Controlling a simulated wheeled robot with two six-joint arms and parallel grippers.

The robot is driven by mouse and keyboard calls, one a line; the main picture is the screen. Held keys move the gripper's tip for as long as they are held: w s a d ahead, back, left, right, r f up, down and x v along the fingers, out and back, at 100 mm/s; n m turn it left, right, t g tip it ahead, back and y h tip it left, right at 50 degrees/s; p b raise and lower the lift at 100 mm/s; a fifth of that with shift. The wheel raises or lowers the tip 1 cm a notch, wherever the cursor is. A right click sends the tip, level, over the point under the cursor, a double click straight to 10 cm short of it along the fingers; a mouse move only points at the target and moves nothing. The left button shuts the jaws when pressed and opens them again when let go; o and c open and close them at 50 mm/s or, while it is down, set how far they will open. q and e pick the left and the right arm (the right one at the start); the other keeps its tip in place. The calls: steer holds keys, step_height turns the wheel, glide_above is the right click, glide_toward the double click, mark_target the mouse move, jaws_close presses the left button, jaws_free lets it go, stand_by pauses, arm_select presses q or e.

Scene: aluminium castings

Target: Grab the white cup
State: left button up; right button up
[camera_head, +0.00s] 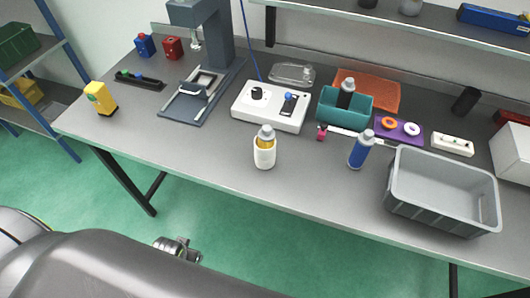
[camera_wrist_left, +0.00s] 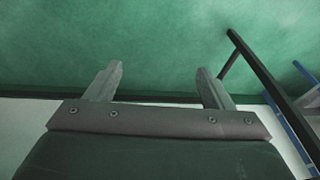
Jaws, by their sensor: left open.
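The white cup (camera_head: 264,158) stands upright near the front edge of the workbench, at the middle of the head view. A yellow item with a grey cap stands in the cup and rises above its rim. My left gripper (camera_wrist_left: 158,84) is open and empty in the left wrist view, its two fingers wide apart over the green floor. The cup does not show in that view. My right gripper is in neither view.
On the bench (camera_head: 210,150), a blue bottle (camera_head: 361,150) stands right of the cup and a white control box (camera_head: 270,106) behind it. A grey bin (camera_head: 440,190) is at the right, a press stand (camera_head: 205,80) at the left. The bench left of the cup is clear.

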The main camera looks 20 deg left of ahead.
arm_select(q)
step_height(320, 180, up, 8)
steer(key=w, duration=0.1)
step_height(320, 180, up, 26)
steer(key=r+m+t+h, duration=0.1)
steer(key=m+t+h, duration=0.5)
steer(key=t+h, duration=0.15)
glide_above(260, 146)
steer(key=s+a, duration=0.5)
steer(key=s, duration=0.7)
steer(key=shift+n+t+y, duration=0.3)
steer(key=shift+t+y, duration=0.15)
steer(key=x, duration=0.5)
steer(key=p+x, duration=0.1)
steer(key=x, duration=0.5)
steer(key=shift+a, duration=0.25)
steer(key=shift+w+d+f, duration=0.15)
steer(key=shift+w+f, duration=0.15)
steer(key=shift+w, duration=0.2)
steer(key=shift+p+x, duration=0.9)
steer(key=shift+x, duration=1.75)
steer(key=shift+s+f, duration=0.1)
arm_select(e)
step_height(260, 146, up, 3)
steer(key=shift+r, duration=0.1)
